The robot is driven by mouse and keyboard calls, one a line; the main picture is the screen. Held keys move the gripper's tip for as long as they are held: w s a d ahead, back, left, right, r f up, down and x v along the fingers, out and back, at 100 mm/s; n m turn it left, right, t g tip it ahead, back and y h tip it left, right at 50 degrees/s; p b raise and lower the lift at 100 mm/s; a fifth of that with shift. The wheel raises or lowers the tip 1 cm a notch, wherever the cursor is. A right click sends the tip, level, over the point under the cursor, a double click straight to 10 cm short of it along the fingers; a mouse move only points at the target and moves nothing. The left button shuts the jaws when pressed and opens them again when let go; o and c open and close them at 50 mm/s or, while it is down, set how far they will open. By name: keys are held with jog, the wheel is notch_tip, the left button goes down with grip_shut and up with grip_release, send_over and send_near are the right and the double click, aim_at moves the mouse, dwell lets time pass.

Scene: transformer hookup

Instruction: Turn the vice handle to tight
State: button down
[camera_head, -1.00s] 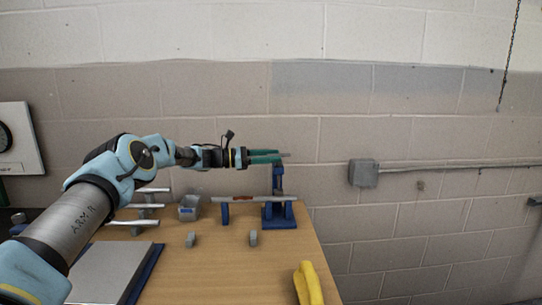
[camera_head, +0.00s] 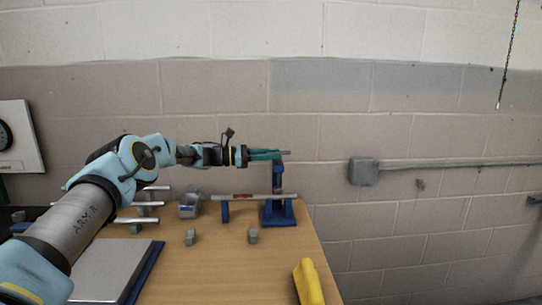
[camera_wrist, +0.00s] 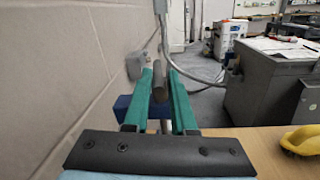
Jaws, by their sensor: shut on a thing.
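The blue vice (camera_head: 279,213) stands at the far right corner of the wooden bench, with a blue upright post rising from its base. A grey bar lies level through the vice and a lower blue support, with a reddish mark (camera_head: 243,196) on it. My gripper (camera_head: 284,154) is at the top of the post, its green fingers pointing right. The fingers are shut on the grey vice handle (camera_head: 287,152), whose end sticks out past the fingertips. In the wrist view the handle (camera_wrist: 153,100) runs between the two green fingers (camera_wrist: 160,85), above the blue vice part (camera_wrist: 124,107).
A grey open box (camera_head: 189,207), metal rods on a rack (camera_head: 150,205) and small grey blocks (camera_head: 253,236) are on the bench (camera_head: 220,265). A yellow object (camera_head: 308,283) lies at the front right edge. The brick wall (camera_head: 430,130) is close behind.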

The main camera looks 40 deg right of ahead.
jog(key=shift+w+d+r, duration=0.1)
jog(key=shift+w+r, duration=0.25)
jog(key=shift+r, duration=0.2)
dwell(0.6)
jog(key=c, duration=0.9)
grip_release()
jog(key=shift+w, duration=0.1)
jog(key=shift+o, duration=0.2)
jog(key=shift+f, duration=0.45)
jog(key=b+v, duration=0.4)
jog(key=v, duration=0.6)
jog(key=shift+a, duration=0.35)
